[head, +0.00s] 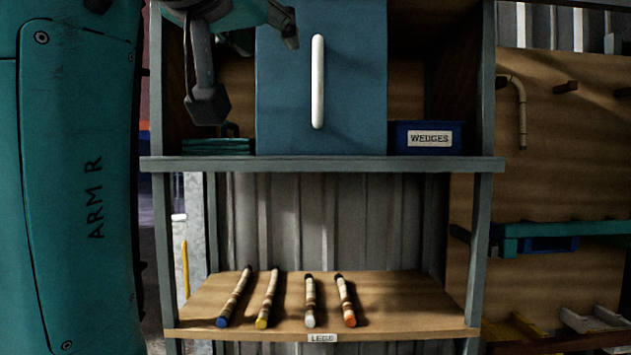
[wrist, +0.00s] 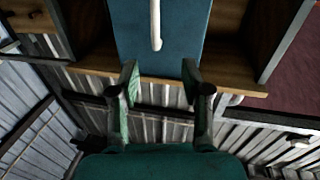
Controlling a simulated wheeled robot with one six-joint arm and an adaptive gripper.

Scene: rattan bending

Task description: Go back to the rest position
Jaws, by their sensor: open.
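My gripper (head: 249,75) hangs at the upper left of the head view, in front of the upper shelf. Its two fingers are spread wide with nothing between them. In the wrist view the open gripper (wrist: 160,82) points toward the shelf unit. A blue panel (head: 350,85) with a white upright handle (head: 318,80) stands on the upper shelf, just right of my gripper. The panel (wrist: 180,45) and handle (wrist: 156,25) also show in the wrist view, beyond the fingertips and apart from them.
A blue bin labelled WEDGES (head: 405,139) sits right of the panel. Several rods with coloured tips, including a yellow-tipped one (head: 267,300), lie on the lower wooden shelf (head: 410,300) marked LEGS. A pegboard (head: 560,160) with a hanging cane (head: 521,110) stands at right.

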